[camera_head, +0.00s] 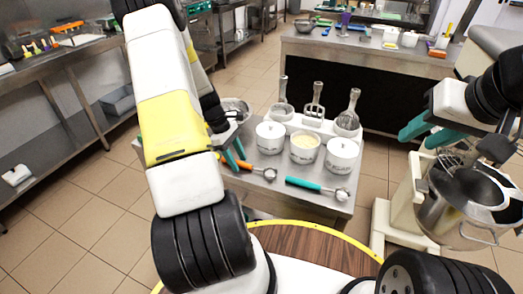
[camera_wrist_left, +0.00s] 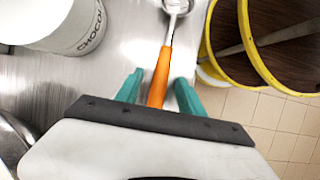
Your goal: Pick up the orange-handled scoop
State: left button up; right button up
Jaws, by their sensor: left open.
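The orange-handled scoop (camera_head: 245,165) lies on the steel table, its metal bowl pointing right in the head view. In the left wrist view its orange handle (camera_wrist_left: 160,78) runs up between my fingers to the metal bowl at the top edge. My left gripper (camera_head: 232,154) is open at the handle; in the left wrist view its teal fingers (camera_wrist_left: 158,92) stand on either side of the handle, with gaps visible. The handle's near end is hidden behind the gripper body. My right gripper (camera_head: 429,134) is open and empty, away to the right near the mixer.
A teal-handled scoop (camera_head: 303,183) lies to the right on the same steel table (camera_head: 325,206). White tubs (camera_head: 270,140) stand just behind the scoops, one close by in the left wrist view (camera_wrist_left: 72,28). Whisks stand behind them. A mixer (camera_head: 455,205) stands at right.

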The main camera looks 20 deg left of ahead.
pick_arm(q)
jog(key=shift+f, duration=0.15)
dwell(0.3)
grip_shut()
